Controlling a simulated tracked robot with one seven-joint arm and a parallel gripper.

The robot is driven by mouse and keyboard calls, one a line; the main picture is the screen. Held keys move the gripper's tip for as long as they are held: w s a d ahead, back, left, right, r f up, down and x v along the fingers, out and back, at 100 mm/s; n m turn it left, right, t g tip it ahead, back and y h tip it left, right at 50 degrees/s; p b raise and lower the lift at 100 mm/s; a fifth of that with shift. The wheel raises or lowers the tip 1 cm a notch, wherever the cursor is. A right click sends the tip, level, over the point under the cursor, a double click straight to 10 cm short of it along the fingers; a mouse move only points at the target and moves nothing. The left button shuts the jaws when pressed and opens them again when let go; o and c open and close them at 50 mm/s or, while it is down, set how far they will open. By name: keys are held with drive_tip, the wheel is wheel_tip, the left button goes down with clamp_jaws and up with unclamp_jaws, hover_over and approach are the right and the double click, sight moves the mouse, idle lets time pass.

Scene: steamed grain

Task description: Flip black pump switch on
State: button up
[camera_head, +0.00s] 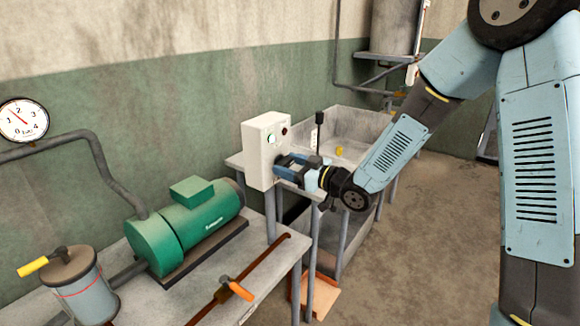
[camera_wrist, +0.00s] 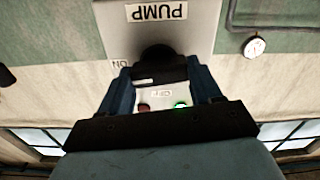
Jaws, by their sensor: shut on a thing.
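The white pump control box (camera_head: 258,155) stands at the back end of the bench. My gripper (camera_head: 279,164) reaches its front face from the right. In the wrist view, which is upside down, the box face (camera_wrist: 115,35) carries a PUMP label, an ON label at left and an OFF label below the switch. The black pump switch (camera_wrist: 158,56) is between the fingers of my gripper (camera_wrist: 160,76), which are shut on it. Its pointing direction is unclear. A green lamp (camera_wrist: 181,104) glows on the box, beside a dark red one (camera_wrist: 144,106). The switch is hidden in the head view.
A green motor pump (camera_head: 205,208) and a yellow-handled canister (camera_head: 75,280) stand on the bench (camera_head: 160,305). An orange-handled valve pipe (camera_head: 235,288) runs along it. A grey sink (camera_head: 355,125) lies behind the box. A gauge (camera_head: 22,119) is on the wall. The floor at right is open.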

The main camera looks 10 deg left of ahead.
drive_tip(key=shift+w+r+m, duration=0.1)
drive_tip(key=shift+r+m, duration=0.05)
drive_tip(key=shift+m, duration=0.45)
drive_tip(key=shift+a, duration=0.1)
drive_tip(key=o, duration=1.1)
drive_tip(key=shift+c, duration=0.2)
drive_tip(key=v, duration=1.3)
drive_tip(key=shift+d, duration=0.35)
